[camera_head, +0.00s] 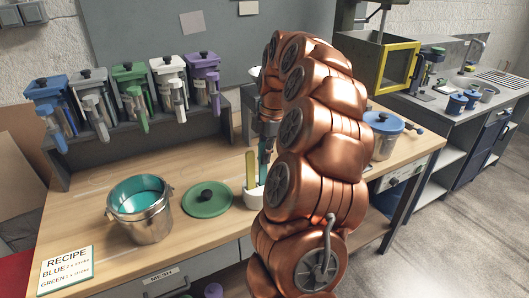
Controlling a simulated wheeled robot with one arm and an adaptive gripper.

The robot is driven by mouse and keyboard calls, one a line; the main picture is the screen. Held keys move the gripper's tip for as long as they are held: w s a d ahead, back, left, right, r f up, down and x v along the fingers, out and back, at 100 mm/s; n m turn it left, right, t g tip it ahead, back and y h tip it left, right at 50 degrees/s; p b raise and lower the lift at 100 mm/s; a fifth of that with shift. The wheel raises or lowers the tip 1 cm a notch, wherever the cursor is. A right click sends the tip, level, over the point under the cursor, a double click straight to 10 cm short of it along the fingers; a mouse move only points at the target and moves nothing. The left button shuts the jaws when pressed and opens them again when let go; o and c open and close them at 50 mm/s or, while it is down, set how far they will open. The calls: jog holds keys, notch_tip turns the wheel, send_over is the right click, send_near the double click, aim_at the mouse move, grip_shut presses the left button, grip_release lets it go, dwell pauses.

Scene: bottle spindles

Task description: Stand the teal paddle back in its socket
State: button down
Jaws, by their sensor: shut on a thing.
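The teal paddle (263,172) shows as a narrow upright strip just left of my copper arm. My gripper (267,141) is dark, partly hidden by the arm, and shut on the paddle's upper part from above. The paddle's lower end meets or overlaps the white holder (254,198) in the picture; I cannot tell whether it is inside a socket. A yellow paddle (250,170) stands upright in the holder, just left of the teal one. The holder's right side and its sockets are mostly hidden.
A metal pot (141,211) with teal contents and a green lid (207,200) are left of the holder. Dispensers (131,84) line a rack behind. A blue-lidded jar (383,134) stands right of my arm. A recipe card (66,270) lies at the front left.

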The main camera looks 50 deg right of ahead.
jog(key=shift+f, duration=0.4)
jog(key=c, duration=1.2)
grip_release()
jog(key=shift+s+d+r, duration=0.1)
jog(key=shift+d+r, duration=0.2)
jog(key=shift+r, duration=1.65)
jog(key=shift+s+d+r, duration=0.15)
jog(key=shift+d+r, duration=0.1)
jog(key=shift+r, duration=1.75)
jog(key=shift+s+d+r, duration=0.1)
jog(key=shift+d+r, duration=0.2)
jog(key=shift+r, duration=1.65)
